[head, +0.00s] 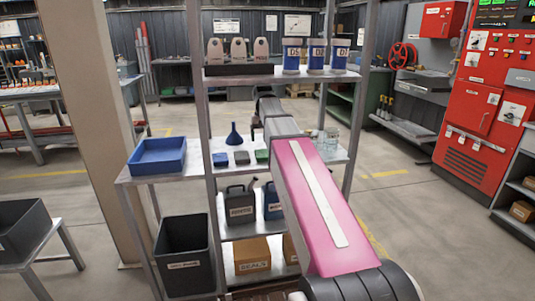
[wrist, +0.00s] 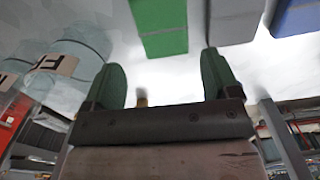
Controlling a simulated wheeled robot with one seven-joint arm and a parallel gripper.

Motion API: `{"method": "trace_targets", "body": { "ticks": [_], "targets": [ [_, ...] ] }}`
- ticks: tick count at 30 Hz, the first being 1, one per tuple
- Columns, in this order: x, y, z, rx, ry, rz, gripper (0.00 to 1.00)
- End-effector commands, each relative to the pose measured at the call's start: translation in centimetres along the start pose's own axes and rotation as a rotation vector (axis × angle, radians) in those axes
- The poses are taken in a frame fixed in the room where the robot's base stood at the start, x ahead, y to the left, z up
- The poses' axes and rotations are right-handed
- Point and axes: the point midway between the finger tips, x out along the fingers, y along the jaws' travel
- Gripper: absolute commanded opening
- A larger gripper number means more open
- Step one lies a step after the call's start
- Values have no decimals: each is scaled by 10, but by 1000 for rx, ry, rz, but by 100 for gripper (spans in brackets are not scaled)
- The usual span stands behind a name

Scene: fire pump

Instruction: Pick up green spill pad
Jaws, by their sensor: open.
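The green spill pad (head: 262,156) lies on the middle shelf, at the right end of a row with a grey pad (head: 242,158) and a blue pad (head: 220,160). My arm partly covers its right side in the head view. In the wrist view the green pad (wrist: 160,27) is at the top centre, beyond the fingertips and roughly in line with the gap between them. My gripper (wrist: 161,72) is open with nothing between its two green fingers. The gripper is hard to make out in the head view.
In the wrist view the grey pad (wrist: 236,22) and blue pad (wrist: 298,16) are to the right, and clear jars (wrist: 70,65) to the left. A blue funnel (head: 234,136) stands behind the pads. A blue tray (head: 157,167) sits at the shelf's left. A shelf post stands near the pads.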

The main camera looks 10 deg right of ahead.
Motion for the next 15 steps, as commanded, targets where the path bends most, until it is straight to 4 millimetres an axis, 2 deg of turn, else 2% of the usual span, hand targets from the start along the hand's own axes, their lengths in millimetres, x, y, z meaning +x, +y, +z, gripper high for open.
{"method": "trace_targets", "body": {
  "ticks": [15],
  "targets": [
    [42,-3,2,0,-1,0,82]
  ]
}}
